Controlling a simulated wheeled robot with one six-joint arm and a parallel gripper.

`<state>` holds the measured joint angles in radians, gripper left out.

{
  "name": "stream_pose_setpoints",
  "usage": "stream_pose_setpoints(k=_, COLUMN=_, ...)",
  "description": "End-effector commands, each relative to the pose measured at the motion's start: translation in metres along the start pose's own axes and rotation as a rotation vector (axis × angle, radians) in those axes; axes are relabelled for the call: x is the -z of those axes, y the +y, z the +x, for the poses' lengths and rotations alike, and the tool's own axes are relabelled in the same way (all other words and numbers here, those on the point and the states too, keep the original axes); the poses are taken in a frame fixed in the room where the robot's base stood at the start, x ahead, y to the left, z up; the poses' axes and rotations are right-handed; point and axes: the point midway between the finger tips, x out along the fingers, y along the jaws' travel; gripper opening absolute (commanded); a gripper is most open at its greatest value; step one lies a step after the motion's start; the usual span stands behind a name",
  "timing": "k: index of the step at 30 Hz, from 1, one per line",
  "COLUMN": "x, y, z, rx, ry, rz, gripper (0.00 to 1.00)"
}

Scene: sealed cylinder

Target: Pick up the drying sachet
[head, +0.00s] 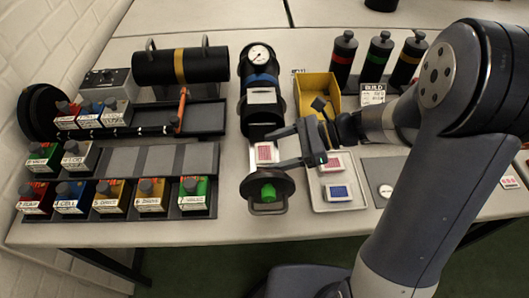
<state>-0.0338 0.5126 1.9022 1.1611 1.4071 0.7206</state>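Several small white packets show, and I cannot read which is the drying sachet. A red-marked packet (265,153) lies between the black cylinder (262,118) and a round black end piece (267,204) with a green knob. Another red-marked packet (331,162) and a blue-marked packet (338,192) lie in a pale tray (325,207). My gripper (276,150) points left, its two fingers apart. Its fingertips are close to the first red-marked packet, just right of it in the picture. I cannot tell their height above it or see any contact.
A yellow bin (316,85) stands behind my gripper. A dark rack of coloured labelled blocks (150,198) and a large black cylinder (207,67) with handles fill the left.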

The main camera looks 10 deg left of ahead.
Motion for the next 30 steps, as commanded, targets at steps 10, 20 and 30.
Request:
stream_pose_setpoints(k=10, x=0.000, y=0.000, z=0.000, rx=0.000, ry=0.000, rz=0.000, gripper=0.41)
stream_pose_setpoints(k=20, x=-0.001, y=0.000, z=-0.001, rx=0.000, ry=0.000, rz=-0.001, gripper=0.32)
stream_pose_setpoints(k=30, x=-0.053, y=0.000, z=-0.022, rx=0.002, ry=0.000, rz=-0.007, gripper=0.32)
